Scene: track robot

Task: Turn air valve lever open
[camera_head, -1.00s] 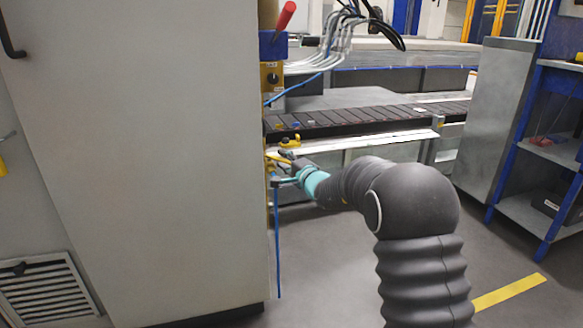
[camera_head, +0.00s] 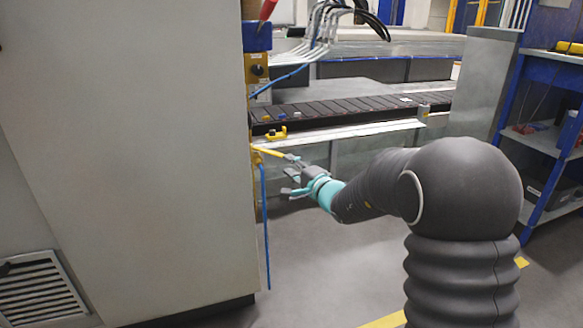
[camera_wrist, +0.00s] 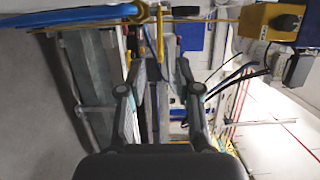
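The air valve's yellow lever (camera_head: 268,152) sticks out to the right from the edge of the grey cabinet, tilted slightly downward. A blue hose (camera_head: 265,225) hangs below the valve. In the wrist view, the yellow lever (camera_wrist: 159,35) shows beyond the gap between my fingers, and the blue hose (camera_wrist: 75,16) runs across the upper left. My gripper (camera_head: 289,175) is open and empty at the lever's free end, its upper finger very close to that end. Contact cannot be told. The wrist view shows my gripper's two fingers apart (camera_wrist: 161,68).
The tall grey cabinet (camera_head: 125,150) fills the left. A red handle (camera_head: 267,10) is above the valve. A conveyor (camera_head: 340,107) runs behind, with a yellow clamp (camera_head: 276,134) on its near edge. A blue shelf rack (camera_head: 545,140) stands at the right. Floor below the gripper is clear.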

